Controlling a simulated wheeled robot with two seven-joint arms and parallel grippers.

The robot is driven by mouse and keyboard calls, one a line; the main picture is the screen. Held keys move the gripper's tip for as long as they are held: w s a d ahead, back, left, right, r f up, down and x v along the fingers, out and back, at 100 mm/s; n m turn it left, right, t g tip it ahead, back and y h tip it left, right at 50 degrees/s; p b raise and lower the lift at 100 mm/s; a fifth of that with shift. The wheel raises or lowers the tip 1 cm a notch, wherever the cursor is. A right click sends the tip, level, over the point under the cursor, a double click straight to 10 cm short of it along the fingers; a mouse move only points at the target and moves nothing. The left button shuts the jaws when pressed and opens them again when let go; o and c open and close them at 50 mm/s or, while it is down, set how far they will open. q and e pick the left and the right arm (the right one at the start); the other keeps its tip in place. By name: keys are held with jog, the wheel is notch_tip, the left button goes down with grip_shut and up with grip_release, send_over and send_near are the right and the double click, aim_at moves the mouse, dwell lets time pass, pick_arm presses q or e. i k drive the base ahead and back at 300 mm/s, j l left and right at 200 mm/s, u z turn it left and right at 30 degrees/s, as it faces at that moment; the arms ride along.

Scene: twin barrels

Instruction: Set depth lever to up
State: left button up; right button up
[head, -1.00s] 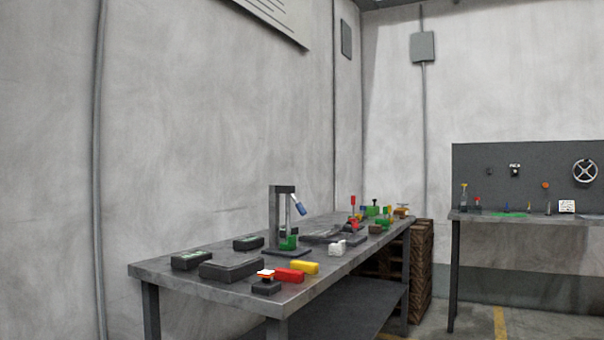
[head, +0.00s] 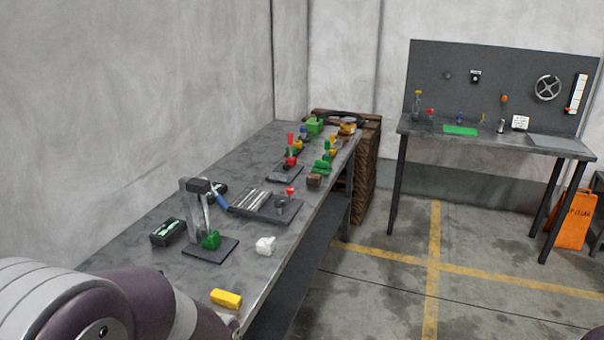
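A dark press-like stand (head: 205,218) is on the long grey workbench (head: 170,212) at left. A blue-ended lever (head: 219,201) slants down from its top right side. A green block (head: 211,240) sits on its base. I cannot tell which part in view is the depth lever; none is labelled legibly. My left arm fills the lower left corner, in front of the bench's near end, and its gripper is not in view. My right gripper is not in view either.
A yellow block (head: 226,298), a white part (head: 265,245) and a tray with metal rods (head: 262,205) lie on the bench. Coloured fixtures stand farther back. A second table (head: 495,139) has a pegboard with a handwheel (head: 547,87). An orange sign (head: 574,220) stands right. Open floor lies between.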

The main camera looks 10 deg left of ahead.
aim_at(220, 200)
jog(key=i+u, duration=0.1)
jog(key=i, duration=0.45)
jog(key=i+l+u, duration=0.1)
jog(key=i, duration=0.45)
jog(key=i+l+u, duration=0.15)
jog(key=i, duration=0.4)
jog(key=i+u, duration=0.2)
jog(key=u, duration=0.25)
jog(key=i+l+u, duration=0.15)
jog(key=u, duration=0.3)
jog(key=i+l+u, duration=0.15)
jog(key=u, duration=0.3)
jog(key=i+l+u, duration=0.2)
jog(key=u, duration=0.25)
jog(key=i+l+u, duration=0.1)
jog(key=l+u, duration=0.35)
jog(key=i+l+u, duration=0.15)
jog(key=l+u, duration=0.2)
jog(key=i+l+u, duration=0.15)
jog(key=l+u, duration=0.25)
